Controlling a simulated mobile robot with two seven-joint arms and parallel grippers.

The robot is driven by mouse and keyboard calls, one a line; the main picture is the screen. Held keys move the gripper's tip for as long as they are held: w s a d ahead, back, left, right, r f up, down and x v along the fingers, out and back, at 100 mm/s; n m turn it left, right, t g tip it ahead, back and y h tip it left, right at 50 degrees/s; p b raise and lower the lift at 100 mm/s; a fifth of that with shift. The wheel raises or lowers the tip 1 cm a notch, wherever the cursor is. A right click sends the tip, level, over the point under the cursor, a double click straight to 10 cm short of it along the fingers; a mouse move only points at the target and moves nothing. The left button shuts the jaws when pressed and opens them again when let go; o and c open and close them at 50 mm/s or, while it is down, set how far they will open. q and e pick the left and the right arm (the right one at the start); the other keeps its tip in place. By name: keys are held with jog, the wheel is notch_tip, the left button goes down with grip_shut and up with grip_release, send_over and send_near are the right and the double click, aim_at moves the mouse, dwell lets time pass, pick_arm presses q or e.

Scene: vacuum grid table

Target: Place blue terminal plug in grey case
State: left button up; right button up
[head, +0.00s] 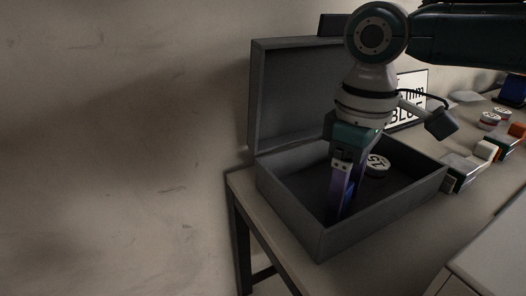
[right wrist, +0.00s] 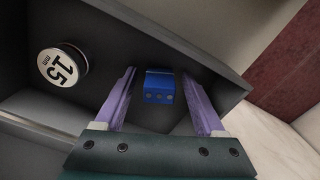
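The open grey case (head: 290,210) stands on the table, lid raised at the back. My right gripper (head: 340,208) points down inside the case. In the right wrist view my right gripper (right wrist: 158,76) is open, with a gap between each purple finger and the plug. The blue terminal plug (right wrist: 159,86) is between the fingers, touching neither, and appears to be at the case floor. In the head view the plug (head: 349,190) is mostly hidden behind a finger. My left gripper is not in view.
A round weight-like disc marked 15 (right wrist: 62,66) is in the case; it also shows in the head view (head: 377,165). A sign reading BLUE (head: 408,100) stands behind. Several small parts and discs (head: 490,121) lie on the table (head: 470,210) at right.

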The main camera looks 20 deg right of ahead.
notch_tip(320, 180, up, 12)
jog(key=p, duration=0.2)
jog(key=shift+r, duration=0.2)
dwell(1.1)
